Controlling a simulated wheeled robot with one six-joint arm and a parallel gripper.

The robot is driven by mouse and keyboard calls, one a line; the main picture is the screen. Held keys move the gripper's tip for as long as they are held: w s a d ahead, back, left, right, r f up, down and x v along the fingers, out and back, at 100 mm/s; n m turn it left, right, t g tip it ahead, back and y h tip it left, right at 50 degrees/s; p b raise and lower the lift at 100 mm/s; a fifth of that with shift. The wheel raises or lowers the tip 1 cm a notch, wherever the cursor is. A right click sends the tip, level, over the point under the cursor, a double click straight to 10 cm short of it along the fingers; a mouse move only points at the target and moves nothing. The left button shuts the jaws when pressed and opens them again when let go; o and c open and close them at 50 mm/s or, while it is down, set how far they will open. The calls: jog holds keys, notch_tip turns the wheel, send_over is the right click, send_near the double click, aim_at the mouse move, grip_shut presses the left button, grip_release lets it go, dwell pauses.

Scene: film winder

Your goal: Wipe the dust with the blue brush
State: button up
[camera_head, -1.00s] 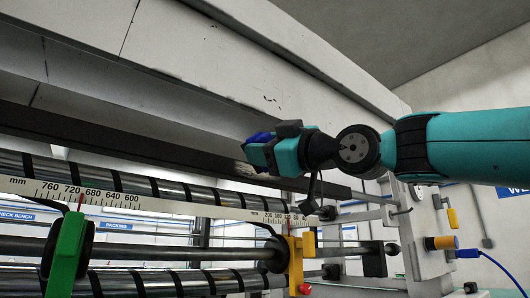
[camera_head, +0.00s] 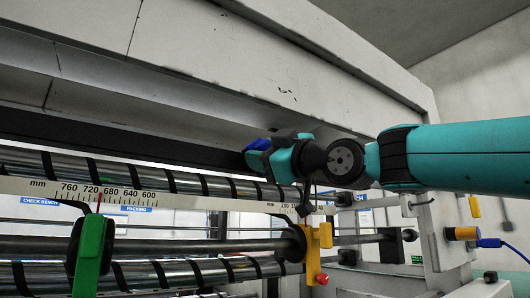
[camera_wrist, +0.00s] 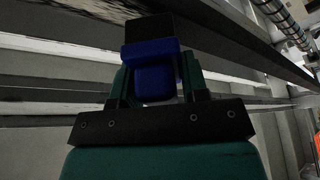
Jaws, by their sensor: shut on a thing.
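The blue brush (camera_head: 259,144) is in the jaws of my gripper (camera_head: 262,158), at the dark rail (camera_head: 170,143) under the machine's pale beam. In the wrist view the blue brush (camera_wrist: 152,75) sits between the two teal fingers of my gripper (camera_wrist: 155,90), with a black part beyond it. The bristles cannot be made out, and I cannot tell whether they touch the rail. No dust can be picked out clearly in the current views.
Striped rollers (camera_head: 150,182) and a white millimetre scale (camera_head: 150,194) run below my gripper. A green clamp (camera_head: 92,255) and a yellow clamp (camera_head: 314,250) stand on the lower bar. The pale beam (camera_head: 220,60) hangs close above.

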jog(key=shift+w+a+p, duration=0.45)
jog(key=shift+w+a, duration=0.05)
jog(key=shift+w, duration=0.25)
dwell(0.5)
jog(key=shift+w+d+b, duration=0.15)
jog(key=shift+w+d, duration=0.3)
jog(key=shift+d, duration=0.3)
jog(key=shift+w+d+b, duration=0.15)
jog(key=shift+w+d, duration=0.3)
jog(key=shift+d, duration=0.3)
jog(key=w+d, duration=0.5)
jog(key=d, duration=0.3)
jog(key=shift+w+d, duration=0.15)
jog(key=shift+w, duration=0.25)
